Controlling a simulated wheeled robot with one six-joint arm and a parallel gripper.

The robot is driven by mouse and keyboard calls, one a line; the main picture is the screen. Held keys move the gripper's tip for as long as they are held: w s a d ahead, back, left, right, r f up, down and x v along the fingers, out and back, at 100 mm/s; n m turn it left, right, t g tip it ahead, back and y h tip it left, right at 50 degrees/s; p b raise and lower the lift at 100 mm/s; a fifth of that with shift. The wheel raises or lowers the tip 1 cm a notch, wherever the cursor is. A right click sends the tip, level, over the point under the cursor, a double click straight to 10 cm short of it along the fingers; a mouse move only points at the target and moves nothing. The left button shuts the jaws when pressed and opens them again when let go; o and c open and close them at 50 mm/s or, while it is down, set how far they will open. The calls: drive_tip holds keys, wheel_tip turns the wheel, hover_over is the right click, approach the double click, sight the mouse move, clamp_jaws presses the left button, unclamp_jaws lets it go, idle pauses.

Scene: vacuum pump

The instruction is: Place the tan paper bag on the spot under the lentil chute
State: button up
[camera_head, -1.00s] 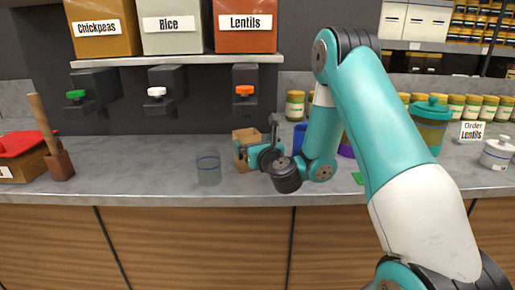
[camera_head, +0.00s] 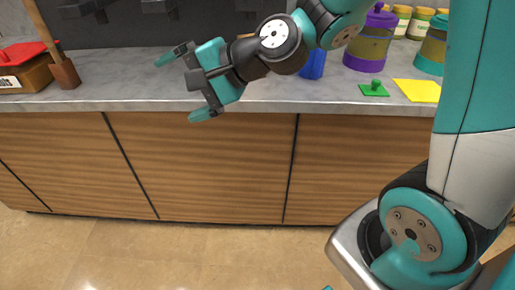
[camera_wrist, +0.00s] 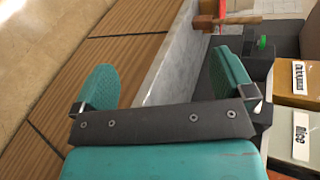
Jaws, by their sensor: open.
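My gripper (camera_head: 176,90) is open over the front part of the counter, its two teal fingers spread toward the left. In the wrist view my gripper (camera_wrist: 166,60) has nothing between its fingers, only the counter edge and cabinet fronts beyond. The tan paper bag is not visible in either current view; my arm may hide it in the head view. The lentil chute (camera_head: 246,5) shows only as a dark lower end at the top edge of the head view, above and behind my gripper. The spot under it is largely hidden by my arm.
A red-topped box (camera_head: 25,70) stands far left. The rice bin (camera_wrist: 302,128) shows at right in the wrist view.

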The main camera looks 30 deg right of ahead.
drive_tip(key=s+d+n+g+h, duration=0.1)
drive_tip(key=s+n+g+h, duration=0.2)
drive_tip(key=s+n, duration=0.5)
drive_tip(key=s+d+f+n+g+h, duration=0.1)
drive_tip(key=s+d+n+g+h, duration=0.1)
drive_tip(key=s+n+g, duration=0.3)
drive_tip(key=s+n+h, duration=0.1)
drive_tip(key=s+n, duration=0.2)
drive_tip(key=s, duration=0.3)
drive_tip(key=shift+f, duration=0.2)
